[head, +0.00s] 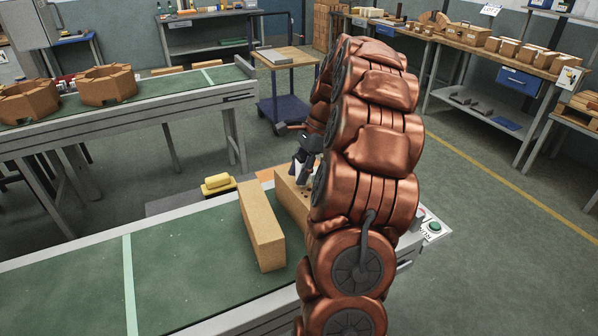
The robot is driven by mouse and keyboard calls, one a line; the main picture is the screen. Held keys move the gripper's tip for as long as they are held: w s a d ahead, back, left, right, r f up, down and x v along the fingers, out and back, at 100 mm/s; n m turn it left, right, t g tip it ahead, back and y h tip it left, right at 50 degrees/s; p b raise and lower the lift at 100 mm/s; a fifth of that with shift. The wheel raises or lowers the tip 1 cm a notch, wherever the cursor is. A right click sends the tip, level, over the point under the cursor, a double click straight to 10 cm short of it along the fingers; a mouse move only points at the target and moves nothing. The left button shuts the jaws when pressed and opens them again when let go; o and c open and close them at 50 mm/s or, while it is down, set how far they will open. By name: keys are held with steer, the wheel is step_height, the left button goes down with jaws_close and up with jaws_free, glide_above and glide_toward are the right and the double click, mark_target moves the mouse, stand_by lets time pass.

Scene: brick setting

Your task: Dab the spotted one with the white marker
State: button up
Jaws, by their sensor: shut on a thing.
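Two tan bricks stand on the green conveyor belt (185,265). The plain brick (262,228) is on the left, with no marks on the faces I see. The spotted brick (290,198) is just right of it, with a few dark spots near its top; my copper arm hides its right part. My gripper (302,172) is over the spotted brick, pointing down, and is shut on a slim pale thing, apparently the white marker (301,178). The marker is small and partly hidden; I cannot tell whether its tip touches the brick.
A yellow block (217,184) lies on a dark surface behind the belt. A second conveyor (170,104) at left carries brown hexagonal pieces (107,86). A blue cart (284,104) stands behind. A green button (434,227) is right of my arm. The belt's left part is clear.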

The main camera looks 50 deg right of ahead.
mark_target(297, 157)
steer(key=shift+f, duration=0.6)
stand_by(1.4)
steer(key=shift+r+p, duration=1.35)
steer(key=shift+r, duration=2.2)
